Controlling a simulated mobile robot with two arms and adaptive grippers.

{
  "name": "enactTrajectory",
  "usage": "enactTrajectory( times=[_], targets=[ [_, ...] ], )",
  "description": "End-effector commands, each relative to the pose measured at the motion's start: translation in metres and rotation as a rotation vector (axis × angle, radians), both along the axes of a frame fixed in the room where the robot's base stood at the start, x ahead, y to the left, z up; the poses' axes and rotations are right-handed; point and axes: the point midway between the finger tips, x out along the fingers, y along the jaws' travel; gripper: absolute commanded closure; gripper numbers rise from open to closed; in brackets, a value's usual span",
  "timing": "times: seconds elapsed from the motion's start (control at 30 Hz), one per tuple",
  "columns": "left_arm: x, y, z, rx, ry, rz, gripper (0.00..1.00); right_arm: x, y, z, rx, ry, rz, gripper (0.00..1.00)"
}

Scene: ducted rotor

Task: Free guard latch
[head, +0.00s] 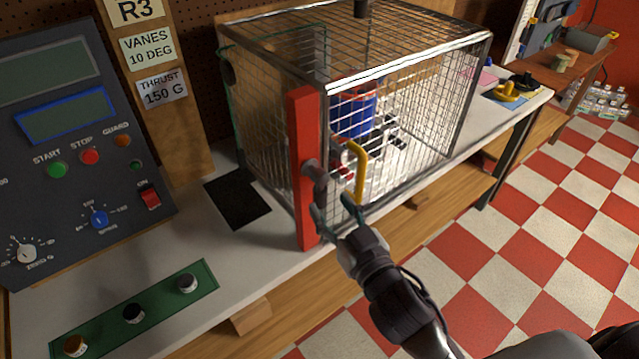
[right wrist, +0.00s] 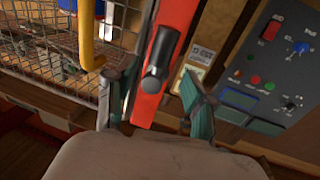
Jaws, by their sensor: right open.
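The guard is a wire-mesh cage (head: 400,55) with a metal frame on the bench. A red upright bar (head: 304,120) stands at its front corner. The guard latch, a dark grey lever (head: 313,170), sits on this bar; it also shows in the right wrist view (right wrist: 157,65). A yellow handle (head: 360,170) is on the mesh just right of it. My right gripper (head: 335,213) is open just in front of the latch. In the right wrist view its fingers (right wrist: 155,108) stand either side of the red bar and the latch's lower end. Contact cannot be told. My left gripper is out of view.
A control panel (head: 75,125) with buttons stands at the left. A green strip with knobs (head: 135,312) lies on the front of the white bench, and a black mat (head: 237,198) lies beside the cage. A blue rotor part (head: 352,115) is inside the cage.

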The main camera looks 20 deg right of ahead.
Motion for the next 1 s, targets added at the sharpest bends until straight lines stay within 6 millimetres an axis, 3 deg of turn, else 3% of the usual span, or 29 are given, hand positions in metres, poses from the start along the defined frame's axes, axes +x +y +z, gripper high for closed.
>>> enactTrajectory(
  times=[0.1, 0.3, 0.7, 1.0],
  targets=[
    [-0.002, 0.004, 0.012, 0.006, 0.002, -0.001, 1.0, 0.024, 0.003, 0.004, -0.001, -0.002, -0.001, 0.46],
    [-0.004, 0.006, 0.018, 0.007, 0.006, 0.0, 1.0, 0.048, 0.008, 0.002, 0.0, -0.001, 0.0, 0.46],
    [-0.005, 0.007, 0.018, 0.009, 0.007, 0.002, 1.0, 0.055, 0.009, -0.001, 0.0, 0.0, 0.0, 0.46],
    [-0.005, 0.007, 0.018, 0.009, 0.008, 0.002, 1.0, 0.055, 0.008, -0.001, 0.0, 0.0, 0.0, 0.96]
  ],
)
